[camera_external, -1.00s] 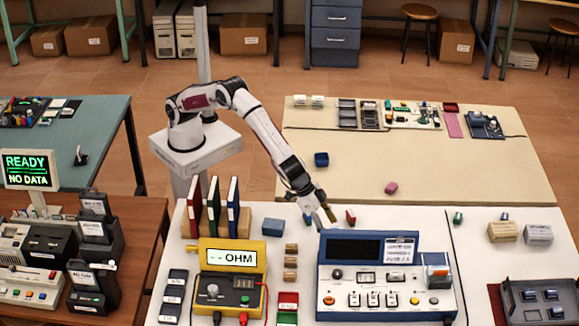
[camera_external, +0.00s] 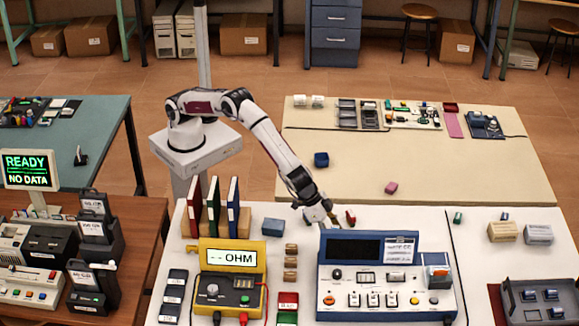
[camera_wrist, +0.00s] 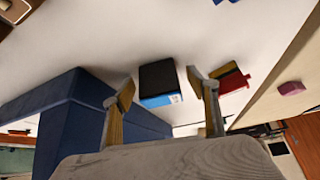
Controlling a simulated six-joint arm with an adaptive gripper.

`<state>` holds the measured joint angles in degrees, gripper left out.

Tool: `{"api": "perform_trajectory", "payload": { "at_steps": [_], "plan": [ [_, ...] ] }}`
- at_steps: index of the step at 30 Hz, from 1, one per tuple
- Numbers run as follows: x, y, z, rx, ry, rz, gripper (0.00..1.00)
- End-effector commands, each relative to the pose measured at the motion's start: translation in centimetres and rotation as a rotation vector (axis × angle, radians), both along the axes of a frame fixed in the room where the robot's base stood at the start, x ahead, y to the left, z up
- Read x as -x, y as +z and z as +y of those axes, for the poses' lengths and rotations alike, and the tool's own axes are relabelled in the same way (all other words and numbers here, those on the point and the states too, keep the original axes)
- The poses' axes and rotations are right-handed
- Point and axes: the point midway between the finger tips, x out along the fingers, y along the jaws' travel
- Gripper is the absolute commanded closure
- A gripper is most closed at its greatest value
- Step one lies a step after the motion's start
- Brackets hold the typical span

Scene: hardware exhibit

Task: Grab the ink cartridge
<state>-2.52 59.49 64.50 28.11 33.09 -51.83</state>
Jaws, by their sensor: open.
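A block with a black top and a blue-and-white side (camera_wrist: 160,82), which looks like the ink cartridge, lies on the white table in the wrist view. My gripper (camera_wrist: 164,92) is open, with one finger to each side of this block in the picture. I cannot tell whether the fingers touch it. A red, yellow and black piece (camera_wrist: 232,80) lies just right of the right finger. In the external view my gripper (camera_external: 327,217) is low behind the blue instrument, and the block is not clearly visible there. A red piece (camera_external: 351,217) shows to its right.
The blue instrument (camera_external: 342,290) stands close in front of my gripper; its blue body (camera_wrist: 85,115) fills the left of the wrist view. A yellow ohm meter (camera_external: 231,280) and upright binders (camera_external: 214,207) stand to the left. The beige table (camera_external: 440,185) lies behind.

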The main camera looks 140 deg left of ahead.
Motion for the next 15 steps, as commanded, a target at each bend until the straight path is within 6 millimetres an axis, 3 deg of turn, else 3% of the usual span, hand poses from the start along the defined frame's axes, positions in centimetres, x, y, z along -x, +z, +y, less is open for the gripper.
{"api": "perform_trajectory", "payload": {
  "at_steps": [3,8,15],
  "plan": [
    [0.00,0.01,-0.01,0.000,0.000,0.000,0.41],
    [0.00,0.02,-0.01,0.000,0.000,0.000,0.83],
    [-0.01,0.03,-0.02,0.000,0.000,0.000,0.83]
  ]
}}
